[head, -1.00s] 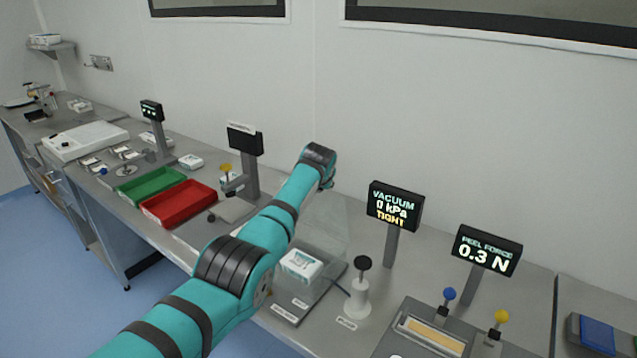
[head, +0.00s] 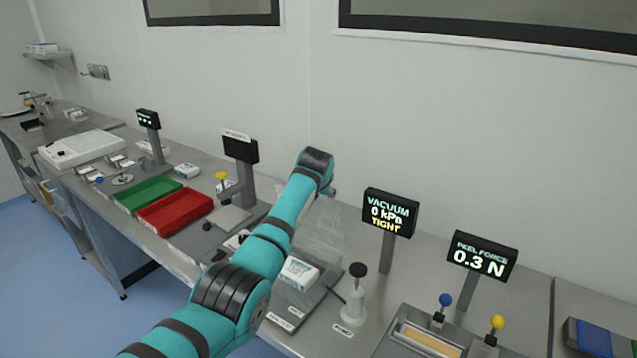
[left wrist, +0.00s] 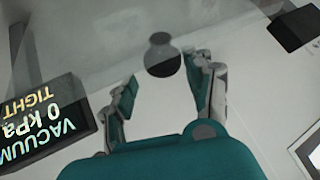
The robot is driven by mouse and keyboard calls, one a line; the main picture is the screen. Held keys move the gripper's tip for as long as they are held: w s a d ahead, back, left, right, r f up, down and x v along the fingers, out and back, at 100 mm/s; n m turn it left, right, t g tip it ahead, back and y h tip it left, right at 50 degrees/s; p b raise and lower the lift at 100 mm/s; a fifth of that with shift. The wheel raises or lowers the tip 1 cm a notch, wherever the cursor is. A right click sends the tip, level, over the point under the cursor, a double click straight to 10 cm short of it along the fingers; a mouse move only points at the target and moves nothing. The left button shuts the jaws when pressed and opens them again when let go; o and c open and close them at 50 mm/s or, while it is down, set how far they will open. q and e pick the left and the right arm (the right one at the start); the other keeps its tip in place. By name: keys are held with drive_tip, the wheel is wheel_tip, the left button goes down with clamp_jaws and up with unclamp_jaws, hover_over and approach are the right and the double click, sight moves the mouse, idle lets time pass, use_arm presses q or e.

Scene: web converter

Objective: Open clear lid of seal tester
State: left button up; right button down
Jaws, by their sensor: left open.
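The seal tester has a dark grey base (head: 322,290) on the bench, partly behind my left arm, with a white pack (head: 299,272) on it. Its clear lid (head: 325,232) shows as a faint see-through panel standing up at a slant above the base, partly hidden by my arm. In the head view my left gripper is mostly hidden behind my own arm. In the left wrist view my left gripper (left wrist: 165,92) is open, with a dark round knob (left wrist: 163,55) just beyond and between its fingertips; I cannot tell whether they touch. My right gripper is not in view.
The vacuum display (head: 390,213) reads 0 kPa TIGHT. A white pump with a black knob (head: 357,270) stands right of the tester. A peel force display (head: 482,256) is further right. Red (head: 175,212) and green (head: 147,195) trays lie to the left.

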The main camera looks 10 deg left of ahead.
use_arm(q)
drive_tip(key=v, duration=1)
drive_tip(key=shift+f, duration=0.1)
